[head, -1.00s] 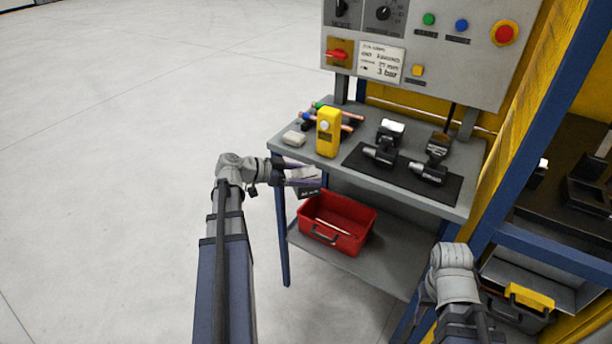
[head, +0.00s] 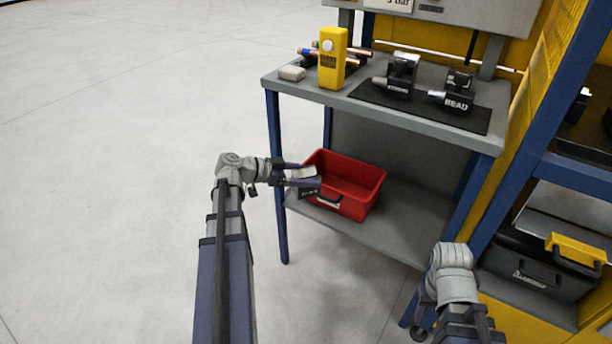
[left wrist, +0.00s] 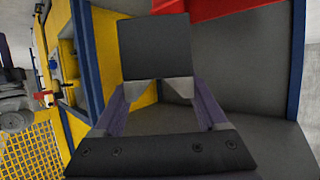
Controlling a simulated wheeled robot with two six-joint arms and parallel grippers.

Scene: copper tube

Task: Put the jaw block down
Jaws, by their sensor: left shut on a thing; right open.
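The jaw block (head: 308,185) is a dark block with a pale top, held in my left gripper (head: 300,177). In the head view it overlaps the left front of the red bin (head: 365,195) on the lower shelf; I cannot tell whether it touches the bin. In the left wrist view the block (left wrist: 155,47) shows as a plain dark square face between the fingertips, with part of the red bin (left wrist: 215,8) behind it. My right arm's wrist is at the bottom right of the head view, but its fingers do not show.
The workbench top (head: 300,92) carries a yellow device (head: 332,60), a small pale block (head: 291,73), copper tubes (head: 360,53) and two dark tools on a black mat (head: 420,106). The lower shelf (head: 405,215) is bare right of the bin. A blue bench leg (head: 278,200) stands near my left gripper.

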